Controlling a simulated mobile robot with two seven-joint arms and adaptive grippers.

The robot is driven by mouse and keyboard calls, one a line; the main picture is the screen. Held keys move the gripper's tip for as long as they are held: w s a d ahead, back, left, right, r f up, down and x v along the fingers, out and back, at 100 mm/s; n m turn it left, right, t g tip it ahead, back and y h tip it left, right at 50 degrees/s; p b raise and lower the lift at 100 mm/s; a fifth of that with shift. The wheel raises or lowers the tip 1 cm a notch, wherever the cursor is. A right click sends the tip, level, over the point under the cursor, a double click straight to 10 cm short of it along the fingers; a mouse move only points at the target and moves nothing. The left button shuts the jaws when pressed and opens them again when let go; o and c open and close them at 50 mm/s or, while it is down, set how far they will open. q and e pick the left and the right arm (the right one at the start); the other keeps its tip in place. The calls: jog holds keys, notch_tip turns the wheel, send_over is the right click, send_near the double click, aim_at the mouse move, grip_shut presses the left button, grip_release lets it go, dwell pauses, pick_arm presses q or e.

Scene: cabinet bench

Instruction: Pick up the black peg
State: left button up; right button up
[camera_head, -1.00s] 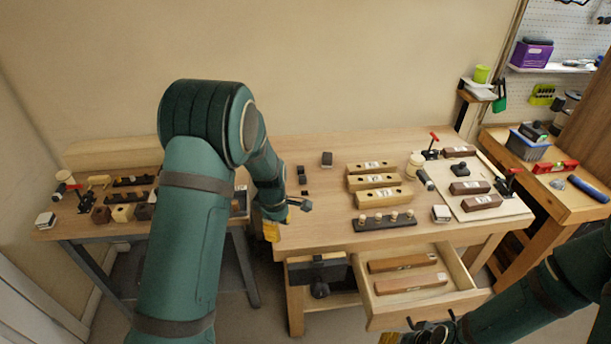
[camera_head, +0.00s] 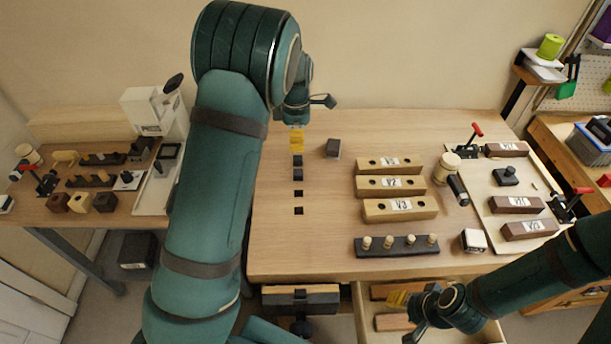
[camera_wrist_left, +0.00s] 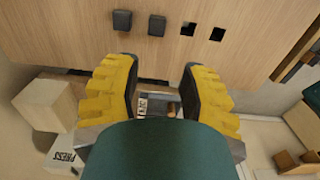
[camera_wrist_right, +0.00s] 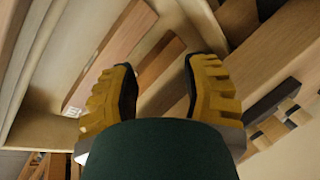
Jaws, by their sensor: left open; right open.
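Two square black pegs stand in a column at the left part of the bench top, the far one (camera_head: 297,160) and the near one (camera_head: 298,175). Both also show at the top of the left wrist view, the first (camera_wrist_left: 122,20) and the second (camera_wrist_left: 157,25). Two empty square holes (camera_head: 298,201) continue the column toward the front. My left gripper (camera_wrist_left: 160,80) is open with nothing between its fingers; in the head view its yellow finger (camera_head: 296,140) is just behind the pegs. My right gripper (camera_wrist_right: 160,80) is open and empty near the open drawer.
A dark block (camera_head: 333,148) stands right of the pegs. Wooden blocks V1, V2 and V3 (camera_head: 400,209) and a dark rack with several round pegs (camera_head: 397,246) lie further right. The open drawer (camera_head: 363,320) holds brown bars. Bench surface around the holes is clear.

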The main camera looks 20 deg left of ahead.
aim_at(298, 172)
pick_arm(q)
jog(key=f, duration=0.3)
jog(key=f+b, duration=0.1)
jog(key=f, duration=0.2)
jog(key=f+b, duration=0.1)
jog(key=f, duration=0.2)
jog(key=shift+w+f, duration=0.2)
jog(key=shift+w, duration=0.05)
pick_arm(e)
notch_tip(298, 172, down, 3)
jog(key=shift+a+r, duration=0.1)
pick_arm(q)
jog(key=shift+f, duration=0.55)
pick_arm(e)
jog(key=shift+s, duration=0.1)
pick_arm(q)
notch_tip(298, 172, down, 5)
jog(key=shift+a+r+b, duration=0.1)
jog(key=shift+r+b, duration=0.1)
jog(key=shift+b, duration=0.35)
pick_arm(e)
jog(key=shift+s+f, duration=0.1)
jog(key=shift+f, duration=0.45)
pick_arm(q)
jog(key=shift+o, duration=0.2)
grip_shut()
